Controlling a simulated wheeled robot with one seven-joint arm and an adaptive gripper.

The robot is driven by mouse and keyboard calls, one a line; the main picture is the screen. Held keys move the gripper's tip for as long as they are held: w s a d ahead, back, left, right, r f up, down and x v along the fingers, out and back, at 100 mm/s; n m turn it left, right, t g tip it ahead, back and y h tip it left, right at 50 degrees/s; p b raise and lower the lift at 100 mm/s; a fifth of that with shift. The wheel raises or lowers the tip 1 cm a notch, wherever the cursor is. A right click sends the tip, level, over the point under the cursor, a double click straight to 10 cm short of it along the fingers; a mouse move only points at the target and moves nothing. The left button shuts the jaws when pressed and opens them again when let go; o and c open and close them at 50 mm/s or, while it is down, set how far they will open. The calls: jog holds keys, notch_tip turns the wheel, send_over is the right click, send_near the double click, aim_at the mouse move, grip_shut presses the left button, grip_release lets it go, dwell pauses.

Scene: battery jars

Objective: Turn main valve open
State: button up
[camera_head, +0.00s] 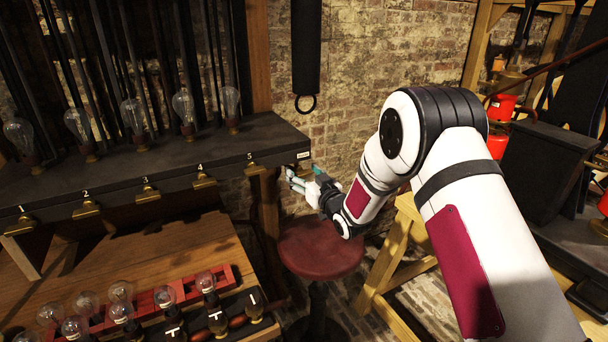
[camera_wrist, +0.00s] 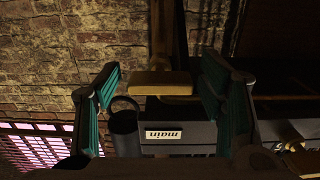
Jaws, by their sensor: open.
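The small white "main" label shows upside down in the wrist view (camera_wrist: 165,134), on the end of the dark shelf; it also shows in the head view (camera_head: 303,155). Next to it in the wrist view is a brass-coloured block (camera_wrist: 160,83), which looks like the main valve's handle. In the head view I cannot make it out behind my gripper. My gripper (camera_wrist: 158,75) is open, its green-padded fingers on either side of the brass block, with gaps to both; I cannot tell the depth. In the head view my gripper (camera_head: 302,178) is just below the shelf's right end.
Brass valves numbered 1 to 5 line the dark shelf (camera_head: 120,182); valve 5 (camera_head: 253,166) is closest to my gripper. A black hanging strip (camera_head: 305,50) ends in a ring above. A red stool (camera_head: 320,248) stands below. Bulbs (camera_head: 122,290) fill the lower bench's front.

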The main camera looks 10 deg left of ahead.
jog(key=shift+c, duration=0.3)
jog(key=c, duration=1.1)
jog(key=n+b, duration=0.1)
jog(key=n, duration=0.4)
jog(key=shift+n, duration=0.4)
jog(key=n+b, duration=0.2)
jog(key=n, duration=0.3)
jog(key=shift+n, duration=0.4)
jog(key=shift+a+n, duration=0.1)
jog(key=shift+n, duration=0.2)
jog(key=o, duration=1.2)
jog(key=shift+c, duration=0.2)
